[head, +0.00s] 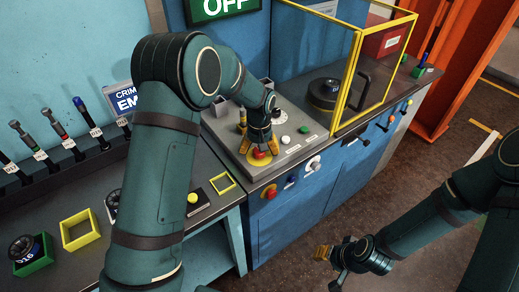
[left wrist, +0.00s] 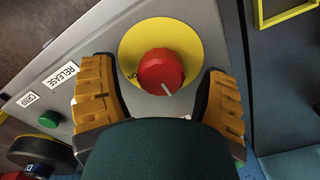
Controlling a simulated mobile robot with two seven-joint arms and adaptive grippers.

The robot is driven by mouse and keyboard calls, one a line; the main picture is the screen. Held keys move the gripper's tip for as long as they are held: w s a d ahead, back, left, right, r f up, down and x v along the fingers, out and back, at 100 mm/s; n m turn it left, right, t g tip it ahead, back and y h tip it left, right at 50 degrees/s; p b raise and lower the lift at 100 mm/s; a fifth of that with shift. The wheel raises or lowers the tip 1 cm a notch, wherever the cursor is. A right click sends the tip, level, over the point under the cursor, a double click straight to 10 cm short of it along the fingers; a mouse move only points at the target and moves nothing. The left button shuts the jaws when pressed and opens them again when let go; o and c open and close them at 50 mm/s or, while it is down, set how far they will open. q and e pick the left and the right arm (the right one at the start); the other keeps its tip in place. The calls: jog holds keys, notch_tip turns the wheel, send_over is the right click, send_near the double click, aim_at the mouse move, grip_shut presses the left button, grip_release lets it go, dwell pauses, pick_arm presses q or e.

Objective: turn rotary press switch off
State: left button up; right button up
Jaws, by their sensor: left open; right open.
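The rotary press switch is a red knob (left wrist: 161,71) on a round yellow plate (left wrist: 135,43) on the grey panel. A white line on the knob points to the lower right in the left wrist view. "ON" is printed on the plate at the knob's lower left. In the head view the red knob (head: 259,154) is partly hidden under my left gripper (head: 260,147). The left gripper is open, its orange fingers on either side of the knob with gaps showing. My right gripper (head: 329,267) is open and empty, over the floor.
A green button (head: 304,130) and a white button (head: 285,140) sit right of the switch. A yellow-framed guard (head: 357,70) stands further right. A green sign reading "OFF" (head: 224,8) is above. Yellow and green square holders (head: 80,229) lie on the left bench.

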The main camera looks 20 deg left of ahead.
pick_arm(q)
notch_tip(320, 180, up, 12)
dwell(0.6)
dwell(0.4)
